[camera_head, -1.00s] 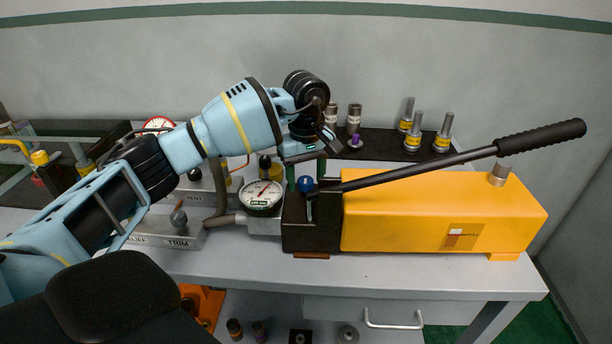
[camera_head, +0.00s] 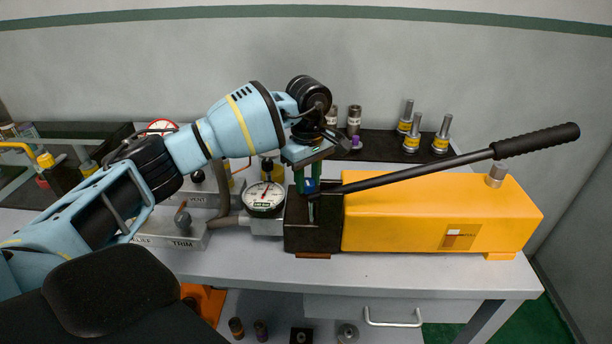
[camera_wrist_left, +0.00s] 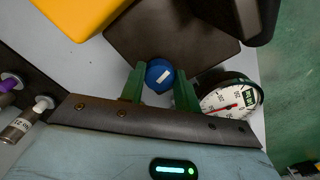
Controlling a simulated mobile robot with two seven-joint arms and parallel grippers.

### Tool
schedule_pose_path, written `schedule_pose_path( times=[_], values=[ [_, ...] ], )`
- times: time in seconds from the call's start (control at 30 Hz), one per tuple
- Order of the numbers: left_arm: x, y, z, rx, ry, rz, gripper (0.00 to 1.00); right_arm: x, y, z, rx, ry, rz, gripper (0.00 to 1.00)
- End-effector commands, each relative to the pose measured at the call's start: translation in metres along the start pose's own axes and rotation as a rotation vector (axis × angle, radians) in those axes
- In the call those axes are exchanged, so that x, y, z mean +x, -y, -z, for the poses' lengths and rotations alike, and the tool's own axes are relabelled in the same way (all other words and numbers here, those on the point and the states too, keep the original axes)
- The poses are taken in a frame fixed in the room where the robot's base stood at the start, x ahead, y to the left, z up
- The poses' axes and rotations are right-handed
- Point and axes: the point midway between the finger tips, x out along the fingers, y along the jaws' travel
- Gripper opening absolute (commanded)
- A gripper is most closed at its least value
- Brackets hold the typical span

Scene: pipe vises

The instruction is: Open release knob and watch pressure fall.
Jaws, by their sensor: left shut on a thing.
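The blue release knob (camera_head: 310,187) sits on the black block (camera_head: 312,236) at the left end of the yellow hand pump (camera_head: 400,215). My left gripper (camera_head: 308,180) comes down over it from above, with its green fingers on either side. In the left wrist view the fingers (camera_wrist_left: 160,82) are shut on the blue knob (camera_wrist_left: 160,73), which has a white mark. The round white pressure gauge (camera_head: 264,197) stands just left of the block. My right gripper is not in view.
The long black pump handle (camera_head: 440,163) slants up to the right from the block. Several metal posts (camera_head: 412,131) stand on the dark rear shelf. Valve blocks (camera_head: 175,237), one labelled TRIM, lie to the left. The bench front (camera_head: 420,270) is clear.

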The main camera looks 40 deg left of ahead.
Motion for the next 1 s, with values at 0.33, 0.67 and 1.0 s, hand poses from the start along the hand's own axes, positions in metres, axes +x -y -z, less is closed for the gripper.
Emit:
schedule_pose_path(
  times=[0.33, 0.67, 1.0],
  values=[
    [-0.003, -0.001, 0.0, -0.33, 0.001, -0.001, 0.09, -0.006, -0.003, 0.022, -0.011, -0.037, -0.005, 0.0],
    [-0.003, -0.002, 0.0, -0.641, 0.001, -0.002, 0.09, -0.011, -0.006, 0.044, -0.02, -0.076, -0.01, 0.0],
    [-0.002, -0.003, 0.001, -0.898, 0.001, -0.002, 0.09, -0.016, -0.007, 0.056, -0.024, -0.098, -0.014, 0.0]
  ],
)
